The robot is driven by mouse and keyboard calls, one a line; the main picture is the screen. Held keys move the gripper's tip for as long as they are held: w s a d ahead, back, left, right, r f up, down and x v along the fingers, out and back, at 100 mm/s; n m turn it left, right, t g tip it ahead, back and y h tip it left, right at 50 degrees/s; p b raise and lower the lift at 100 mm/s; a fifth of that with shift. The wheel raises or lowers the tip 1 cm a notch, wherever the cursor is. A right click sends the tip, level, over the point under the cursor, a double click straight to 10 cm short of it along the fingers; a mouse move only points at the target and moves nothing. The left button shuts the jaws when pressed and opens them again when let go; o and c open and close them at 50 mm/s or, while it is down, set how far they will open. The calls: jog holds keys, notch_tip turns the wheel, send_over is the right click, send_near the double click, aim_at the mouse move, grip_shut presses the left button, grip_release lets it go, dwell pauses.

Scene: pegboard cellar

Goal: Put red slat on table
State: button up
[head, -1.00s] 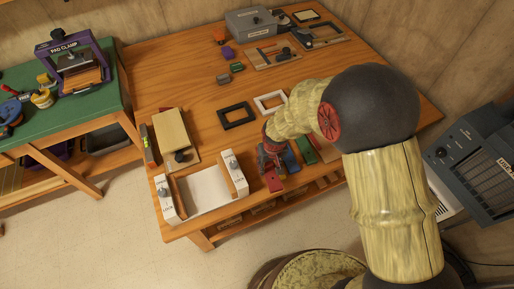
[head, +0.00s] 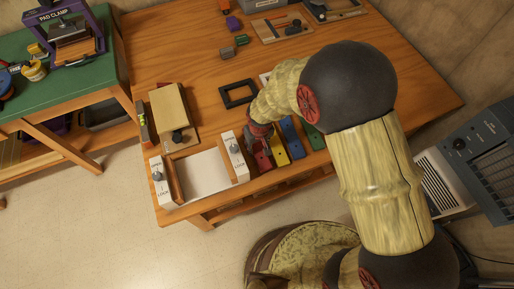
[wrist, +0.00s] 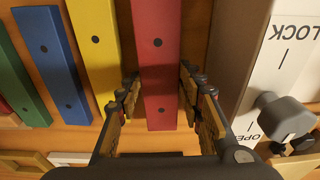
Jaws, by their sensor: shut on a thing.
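The red slat (head: 263,161) is a flat bar with dark holes, beside the white clamp fixture at the table's front. In the wrist view the red slat (wrist: 157,65) runs lengthwise between my fingers. My gripper (wrist: 158,85) is shut on its sides; in the head view my gripper (head: 256,142) covers part of it. I cannot tell whether the slat is raised off the wooden table (head: 190,70). A yellow slat (head: 279,152), a blue slat (head: 292,137) and a green slat (head: 312,136) lie to its right.
The white fixture (head: 203,170) with LOCK and OPEN markings and grey knobs stands close on the slat's left. A dark frame (head: 238,94) and a wooden block (head: 174,113) lie farther back. The table's middle is mostly clear. A green bench (head: 90,77) stands at left.

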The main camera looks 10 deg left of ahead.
aim_at(258, 151)
jog(key=shift+f, duration=0.8)
jog(key=o, duration=1.3)
jog(key=shift+f, duration=0.1)
notch_tip(258, 151, up, 12)
jog(key=s+p, duration=0.1)
jog(key=p, duration=0.2)
jog(key=shift+d, duration=0.4)
jog(key=shift+s, duration=0.1)
